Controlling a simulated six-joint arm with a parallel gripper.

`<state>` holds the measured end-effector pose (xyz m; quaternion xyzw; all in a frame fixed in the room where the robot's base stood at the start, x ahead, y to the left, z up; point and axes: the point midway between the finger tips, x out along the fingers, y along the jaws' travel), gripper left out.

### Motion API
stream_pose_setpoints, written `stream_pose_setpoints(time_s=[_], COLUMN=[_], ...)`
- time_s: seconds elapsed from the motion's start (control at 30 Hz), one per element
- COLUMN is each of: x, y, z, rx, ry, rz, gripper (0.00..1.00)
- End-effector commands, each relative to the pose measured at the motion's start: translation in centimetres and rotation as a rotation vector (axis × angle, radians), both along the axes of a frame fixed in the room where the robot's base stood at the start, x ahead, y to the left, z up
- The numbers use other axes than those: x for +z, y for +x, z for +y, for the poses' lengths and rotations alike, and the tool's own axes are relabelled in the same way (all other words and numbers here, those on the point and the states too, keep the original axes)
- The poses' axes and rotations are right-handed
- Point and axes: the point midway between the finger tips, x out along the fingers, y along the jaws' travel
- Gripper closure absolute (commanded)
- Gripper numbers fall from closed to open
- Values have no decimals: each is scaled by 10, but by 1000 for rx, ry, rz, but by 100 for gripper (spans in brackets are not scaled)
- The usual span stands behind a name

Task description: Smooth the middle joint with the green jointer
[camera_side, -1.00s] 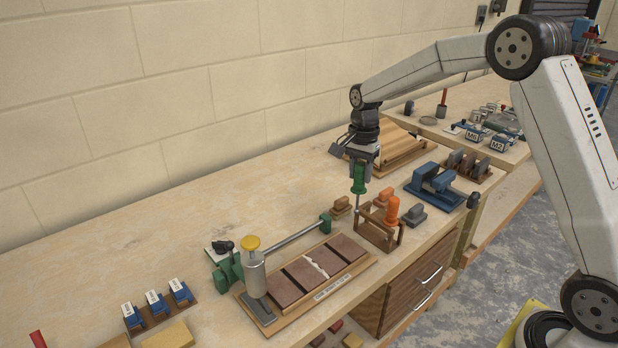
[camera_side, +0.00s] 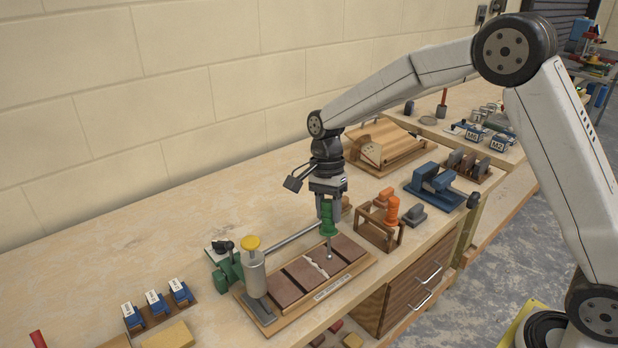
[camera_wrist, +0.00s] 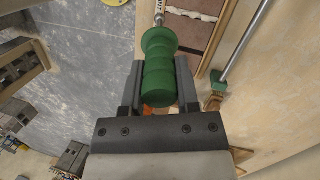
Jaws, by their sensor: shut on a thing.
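My gripper (camera_side: 328,202) is shut on the green jointer (camera_side: 329,228), which hangs roughly upright with its metal tip down over the right part of the tile board (camera_side: 352,276). The tip appears just right of the middle joint (camera_side: 316,266), a ragged pale mortar line between brown tiles. Whether the tip touches the tile is unclear. In the wrist view my gripper (camera_wrist: 160,82) has a finger on each side of the green handle (camera_wrist: 160,62). The pale joint (camera_wrist: 190,14) shows at the top of that view, and the jointer's tip is cut off.
A rod (camera_side: 292,241) with a green clamp runs behind the board. A grey tube with a yellow cap (camera_side: 254,270) stands at its left end. A wooden rack (camera_side: 375,235) with an orange-handled tool (camera_side: 391,212) stands to the right.

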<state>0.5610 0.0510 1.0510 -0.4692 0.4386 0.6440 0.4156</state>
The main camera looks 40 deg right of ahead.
Motion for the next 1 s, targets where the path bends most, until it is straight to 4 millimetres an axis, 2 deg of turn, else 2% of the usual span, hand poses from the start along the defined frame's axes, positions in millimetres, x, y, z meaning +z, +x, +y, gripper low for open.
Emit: stream_pose_setpoints(time_s=[0.6, 1.0], x=[-41, -51], y=[0, 0], z=[0, 0], rx=[0, 0], ry=[0, 0], rz=[2, 0], gripper=[100, 100])
